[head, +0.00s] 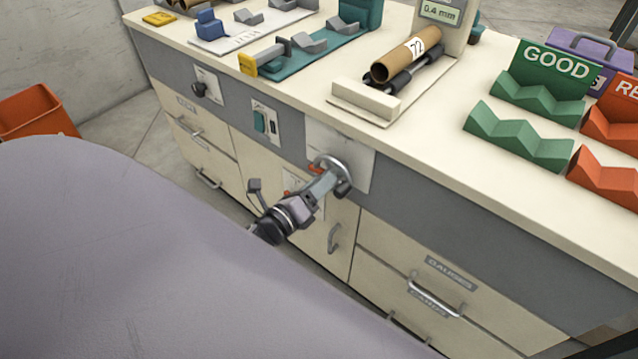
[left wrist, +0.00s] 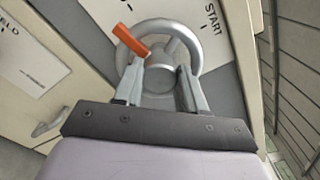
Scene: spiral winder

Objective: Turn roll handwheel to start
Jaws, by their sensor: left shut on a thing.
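The grey roll handwheel (head: 345,187) is on a white plate on the front of the cream and grey cabinet. In the left wrist view the handwheel (left wrist: 160,24) is a round grey ring. An orange pointer (left wrist: 130,41) on it points to the upper left. The START mark (left wrist: 211,20) is on the plate at the wheel's upper right, apart from the pointer. My left gripper (head: 332,177) is shut on the handwheel, with its fingers (left wrist: 159,76) on both sides of the hub. The fingers hide the wheel's lower part. My right gripper is not in view.
Left of the wheel on the panel are a green switch (head: 260,122) and a black knob (head: 199,89). Drawer handles (head: 437,295) stick out below. The bench top carries a brown tube (head: 404,60) and green (head: 519,133) and red racks (head: 607,172). An orange bin (head: 35,113) stands at left.

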